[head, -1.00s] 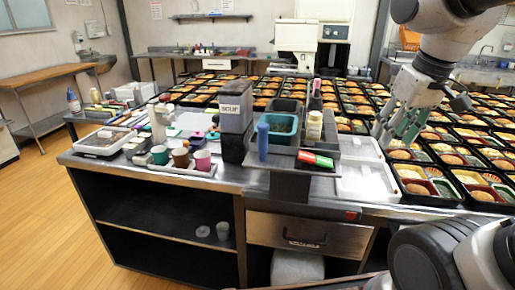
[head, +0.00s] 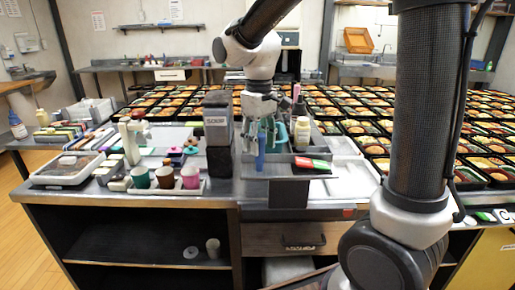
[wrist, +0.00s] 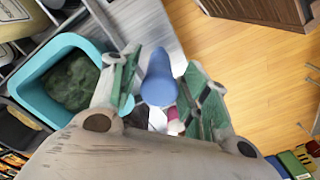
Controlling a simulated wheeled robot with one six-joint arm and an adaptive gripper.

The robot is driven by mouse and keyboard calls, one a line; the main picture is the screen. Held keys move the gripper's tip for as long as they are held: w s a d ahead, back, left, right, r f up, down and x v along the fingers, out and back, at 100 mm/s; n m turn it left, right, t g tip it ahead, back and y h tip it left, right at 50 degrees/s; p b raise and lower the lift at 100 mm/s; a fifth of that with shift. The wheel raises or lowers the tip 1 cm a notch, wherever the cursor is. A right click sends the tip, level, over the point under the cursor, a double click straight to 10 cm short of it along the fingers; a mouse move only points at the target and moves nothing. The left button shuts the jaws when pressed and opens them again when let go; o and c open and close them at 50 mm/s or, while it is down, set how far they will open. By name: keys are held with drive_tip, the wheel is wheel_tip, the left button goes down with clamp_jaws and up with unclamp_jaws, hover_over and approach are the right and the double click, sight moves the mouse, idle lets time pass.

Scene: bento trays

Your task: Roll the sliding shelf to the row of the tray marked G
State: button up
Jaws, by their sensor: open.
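The sliding shelf (head: 331,172) is a grey rack at the counter's front edge, holding bins and bottles. An upright blue post, seemingly its handle (head: 260,152), stands at its left front; it also shows in the wrist view (wrist: 158,82). My gripper (head: 261,132) is open above and around the post's top. In the wrist view my gripper (wrist: 160,85) has its green-padded fingers on either side of the post, with gaps visible. Many bento trays (head: 375,145) stand in rows behind and to the right. I cannot make out a G mark on any tray.
A grey soup container (head: 217,118) stands just left of the shelf. Cups (head: 165,177) and a covered tray (head: 68,168) sit further left. A teal bin (wrist: 33,85) with dark green contents is beside the post. A red-and-green packet (head: 310,163) lies on the shelf.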

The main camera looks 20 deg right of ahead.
drive_tip(key=shift+f, duration=1.1)
clamp_jaws()
drive_tip(key=shift+d, duration=0.15)
